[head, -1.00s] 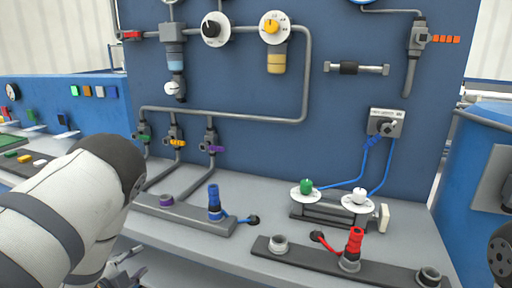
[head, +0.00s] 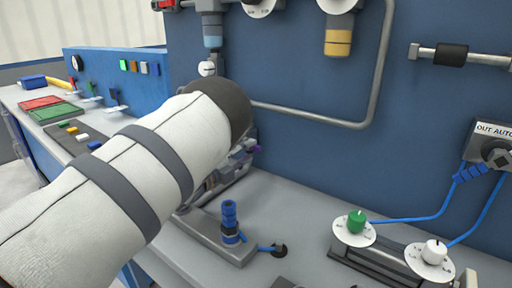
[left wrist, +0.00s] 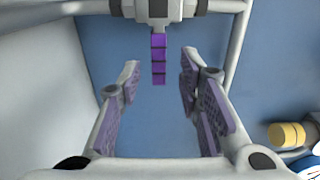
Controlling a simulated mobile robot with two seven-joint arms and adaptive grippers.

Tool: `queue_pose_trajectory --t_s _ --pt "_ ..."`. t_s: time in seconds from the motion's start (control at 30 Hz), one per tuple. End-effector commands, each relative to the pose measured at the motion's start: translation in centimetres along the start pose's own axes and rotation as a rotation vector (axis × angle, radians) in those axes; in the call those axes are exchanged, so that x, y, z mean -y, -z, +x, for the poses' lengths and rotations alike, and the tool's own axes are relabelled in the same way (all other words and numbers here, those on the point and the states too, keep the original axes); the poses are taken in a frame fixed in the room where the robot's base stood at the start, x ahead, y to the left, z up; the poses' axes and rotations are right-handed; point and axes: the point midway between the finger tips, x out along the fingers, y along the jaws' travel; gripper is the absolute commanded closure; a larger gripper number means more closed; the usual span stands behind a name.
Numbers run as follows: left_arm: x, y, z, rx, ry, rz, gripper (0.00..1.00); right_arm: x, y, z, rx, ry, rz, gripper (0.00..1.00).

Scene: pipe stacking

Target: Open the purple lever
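The purple lever (left wrist: 158,58) shows in the left wrist view as a row of purple segments reaching down from a grey valve body (left wrist: 158,12) on a pipe. My left gripper (left wrist: 160,90) is open, with one finger on each side of the lever's line. The lever lies between the fingertips, with a visible gap on both sides. In the head view my left gripper (head: 235,162) is at the panel's lower valves, largely hidden behind my left forearm. A small purple patch beside it may be the lever or a finger pad. My right gripper is not in view.
A blue upright handle (head: 230,220) stands on a grey base strip below my left gripper. A green knob (head: 356,221) and a white knob (head: 434,252) sit to the right on the bench. A grey pipe (head: 320,115) runs along the blue panel.

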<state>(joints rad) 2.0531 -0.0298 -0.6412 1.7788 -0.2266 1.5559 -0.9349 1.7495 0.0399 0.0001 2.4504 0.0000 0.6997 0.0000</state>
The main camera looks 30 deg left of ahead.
Motion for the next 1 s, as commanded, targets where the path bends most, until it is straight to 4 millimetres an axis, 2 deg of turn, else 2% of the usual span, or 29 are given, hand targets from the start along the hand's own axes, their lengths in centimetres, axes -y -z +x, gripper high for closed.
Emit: queue_pose_trajectory --t_s 0.03,0.1,0.2,0.5,0.53,0.67,1.0 --pt "-0.6 0.1 1.1 -0.002 -0.007 0.0 0.68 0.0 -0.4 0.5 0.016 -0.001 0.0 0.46" --pt "-0.6 0.1 2.3 -0.002 -0.006 0.0 0.68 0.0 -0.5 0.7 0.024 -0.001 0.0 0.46" --pt "-0.5 0.0 3.5 -0.001 -0.005 -0.001 0.68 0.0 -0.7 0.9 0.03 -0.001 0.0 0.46" --pt "-0.1 0.0 4.0 0.0 -0.001 -0.001 0.68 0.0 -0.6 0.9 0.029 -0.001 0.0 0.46" --pt "-0.1 0.0 4.0 0.0 -0.001 -0.001 0.7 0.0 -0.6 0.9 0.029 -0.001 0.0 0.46" --pt "-0.1 0.0 4.0 0.0 -0.001 -0.001 0.99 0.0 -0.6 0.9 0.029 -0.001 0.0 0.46" --pt "-0.1 0.0 4.3 0.001 -0.002 -0.009 1.0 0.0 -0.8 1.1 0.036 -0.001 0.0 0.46"
